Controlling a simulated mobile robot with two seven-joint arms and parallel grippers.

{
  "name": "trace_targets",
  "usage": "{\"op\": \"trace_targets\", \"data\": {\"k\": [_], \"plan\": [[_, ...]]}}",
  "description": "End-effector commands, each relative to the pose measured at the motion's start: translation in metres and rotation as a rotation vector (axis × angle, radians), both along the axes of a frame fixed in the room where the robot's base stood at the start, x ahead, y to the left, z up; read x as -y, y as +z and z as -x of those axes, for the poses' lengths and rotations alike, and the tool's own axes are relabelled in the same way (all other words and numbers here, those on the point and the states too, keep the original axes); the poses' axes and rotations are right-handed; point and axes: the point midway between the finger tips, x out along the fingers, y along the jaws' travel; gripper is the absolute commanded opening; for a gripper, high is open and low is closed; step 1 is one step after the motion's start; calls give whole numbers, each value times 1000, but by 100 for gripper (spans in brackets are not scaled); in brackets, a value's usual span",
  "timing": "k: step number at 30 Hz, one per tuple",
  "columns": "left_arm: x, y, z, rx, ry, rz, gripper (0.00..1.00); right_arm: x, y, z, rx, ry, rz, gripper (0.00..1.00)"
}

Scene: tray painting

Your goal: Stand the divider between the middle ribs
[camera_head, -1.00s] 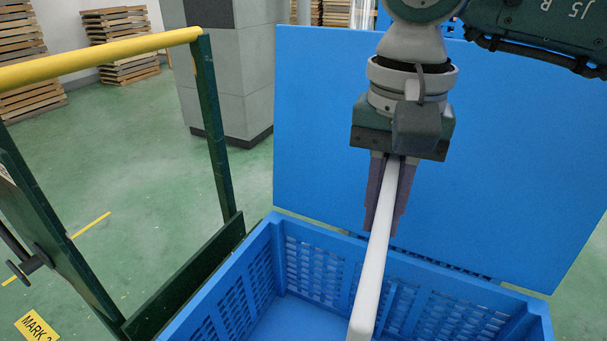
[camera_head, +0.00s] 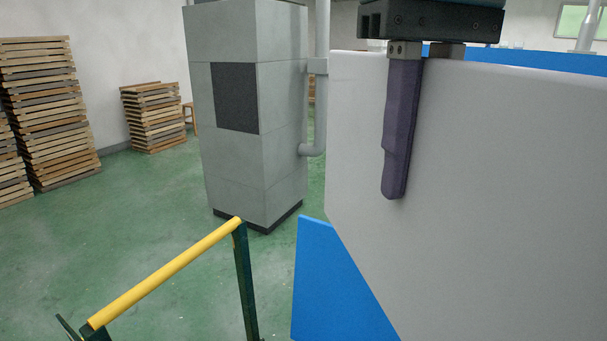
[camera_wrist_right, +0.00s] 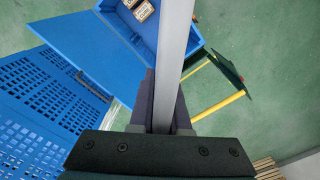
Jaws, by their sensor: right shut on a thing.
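The divider is a large pale grey-white panel (camera_head: 490,190) that fills the right side of the head view. My right gripper (camera_head: 400,185) is shut on its upper edge. One purple finger lies against the near face and the other is hidden behind the panel. In the right wrist view the divider (camera_wrist_right: 176,50) shows edge-on as a long grey strip between the fingers (camera_wrist_right: 164,90). A blue perforated crate (camera_wrist_right: 45,95) shows at the left of that view. The middle ribs cannot be made out. My left gripper is not in view.
A blue panel (camera_head: 335,285) stands behind the divider's lower corner. A yellow-handled cart rail (camera_head: 170,272) is at the lower left. A grey pillar (camera_head: 245,120) and wooden pallet stacks (camera_head: 45,115) stand farther back. Another blue box (camera_wrist_right: 165,30) shows in the wrist view.

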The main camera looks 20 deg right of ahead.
Motion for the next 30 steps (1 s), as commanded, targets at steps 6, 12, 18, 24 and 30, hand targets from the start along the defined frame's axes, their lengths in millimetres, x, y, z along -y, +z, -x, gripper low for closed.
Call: {"op": "trace_targets", "data": {"k": [6,12,18,24,30], "plan": [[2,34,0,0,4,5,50,0,48,7,1,63,0,0],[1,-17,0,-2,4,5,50,0,-14,1,-2,11,0,0],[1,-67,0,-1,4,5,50,-1,-78,-6,-3,-61,-1,0],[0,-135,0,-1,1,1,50,0,-166,-13,-5,-173,-3,0],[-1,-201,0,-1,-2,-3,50,5,-256,-19,-4,-304,-4,0]]}}
